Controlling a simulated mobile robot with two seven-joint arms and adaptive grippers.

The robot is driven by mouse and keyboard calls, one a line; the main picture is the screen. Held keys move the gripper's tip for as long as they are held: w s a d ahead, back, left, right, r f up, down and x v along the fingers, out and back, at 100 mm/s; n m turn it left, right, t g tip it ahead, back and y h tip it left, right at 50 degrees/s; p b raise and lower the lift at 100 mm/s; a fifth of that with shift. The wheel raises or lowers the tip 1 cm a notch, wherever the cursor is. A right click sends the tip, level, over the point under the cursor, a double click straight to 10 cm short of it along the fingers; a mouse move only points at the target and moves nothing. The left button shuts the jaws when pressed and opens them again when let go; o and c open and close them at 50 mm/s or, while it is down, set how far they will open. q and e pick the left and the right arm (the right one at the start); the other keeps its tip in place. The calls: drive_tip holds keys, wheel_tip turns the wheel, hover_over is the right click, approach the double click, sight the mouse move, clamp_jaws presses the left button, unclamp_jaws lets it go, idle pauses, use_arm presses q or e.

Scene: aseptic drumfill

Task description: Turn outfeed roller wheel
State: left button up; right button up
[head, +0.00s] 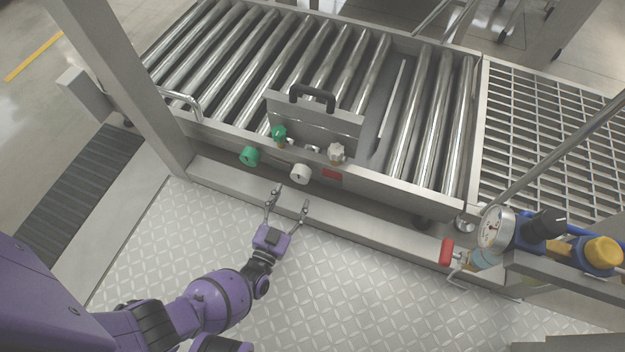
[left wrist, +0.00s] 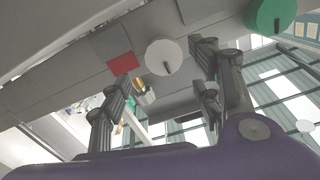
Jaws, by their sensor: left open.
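A white wheel knob (head: 300,173) and a green wheel knob (head: 250,156) sit on the front face of the roller conveyor. Which one is the outfeed wheel is not labelled legibly. My left gripper (head: 291,197) is open and empty, just in front of and below the white knob, apart from it in the head view. In the left wrist view, the white knob (left wrist: 164,57) appears between the spread fingers (left wrist: 166,68), and the green knob (left wrist: 270,14) is at the upper right. My right gripper is out of view.
A red label (head: 332,174) is right of the white knob. Another green knob (head: 279,135) and a pale knob (head: 336,152) stand above, by a plate with a black handle (head: 312,97). A red-handled valve (head: 446,252) and gauge (head: 496,229) are at right. The tread-plate floor is clear.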

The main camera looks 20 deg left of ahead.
sight(301, 179)
use_arm(q)
drive_tip(key=shift+w, duration=0.9)
drive_tip(key=w+b, duration=0.2)
drive_tip(key=w, duration=0.3)
drive_tip(key=shift+w+d+b, duration=0.1)
drive_tip(key=shift+w+b, duration=0.35)
drive_tip(key=shift+w, duration=0.35)
drive_tip(key=c, duration=1.1)
drive_tip(key=shift+n, duration=0.4)
